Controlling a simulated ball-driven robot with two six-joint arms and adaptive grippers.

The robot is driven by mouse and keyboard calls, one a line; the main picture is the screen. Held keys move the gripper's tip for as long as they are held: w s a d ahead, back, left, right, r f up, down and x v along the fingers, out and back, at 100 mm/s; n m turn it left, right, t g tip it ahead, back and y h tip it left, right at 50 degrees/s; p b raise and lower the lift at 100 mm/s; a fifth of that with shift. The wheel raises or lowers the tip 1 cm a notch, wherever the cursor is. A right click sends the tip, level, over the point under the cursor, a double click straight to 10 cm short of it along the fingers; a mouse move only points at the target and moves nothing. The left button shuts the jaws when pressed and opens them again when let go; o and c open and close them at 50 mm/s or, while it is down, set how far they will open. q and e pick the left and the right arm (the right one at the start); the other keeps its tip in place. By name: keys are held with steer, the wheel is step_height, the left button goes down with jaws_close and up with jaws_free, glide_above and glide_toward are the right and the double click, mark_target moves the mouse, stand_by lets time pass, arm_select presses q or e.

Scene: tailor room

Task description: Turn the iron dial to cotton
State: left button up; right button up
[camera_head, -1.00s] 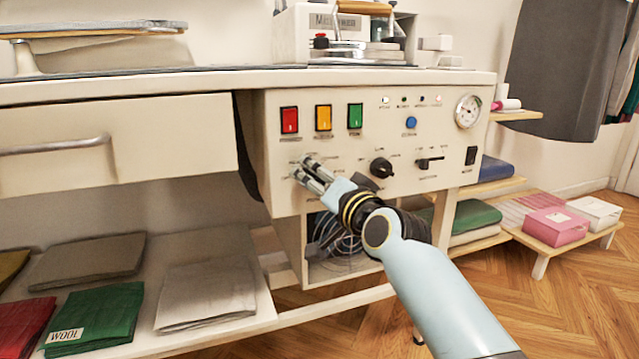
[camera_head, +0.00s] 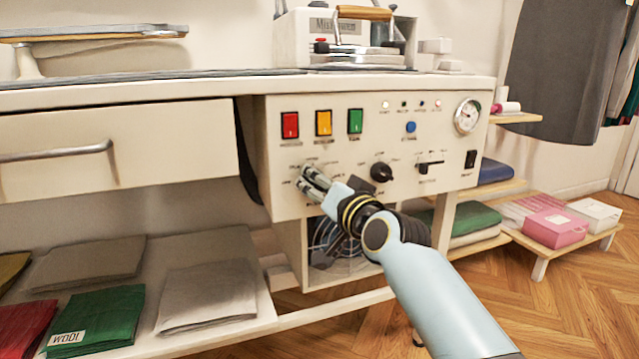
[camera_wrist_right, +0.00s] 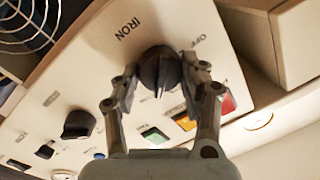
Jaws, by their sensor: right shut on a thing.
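The iron dial (camera_wrist_right: 158,72) is a round black knob with a raised ridge, next to the printed word IRON on the cream panel (camera_head: 285,195). My right gripper (camera_head: 309,178) is at the lower left of that panel. In the right wrist view its two fingers (camera_wrist_right: 160,80) stand on either side of the dial and are shut on it. In the head view the fingers hide the dial. The word OFF is legible beside it in the wrist view. I cannot read a cotton mark or tell the dial's exact setting. My left gripper is not in view.
A second black knob (camera_head: 381,172), a slider (camera_head: 430,166) and a black switch (camera_head: 470,157) lie right of my gripper. Red (camera_head: 290,124), yellow (camera_head: 323,122) and green (camera_head: 355,120) switches sit above. A drawer (camera_head: 120,145) is left; folded fabric lies on the shelf below.

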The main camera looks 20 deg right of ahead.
steer(key=o, duration=1.2)
steer(key=shift+c, duration=0.2)
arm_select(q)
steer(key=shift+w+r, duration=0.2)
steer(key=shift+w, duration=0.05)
arm_select(e)
steer(key=s+d, duration=0.1)
steer(key=s, duration=1.1)
steer(key=shift+d, duration=0.35)
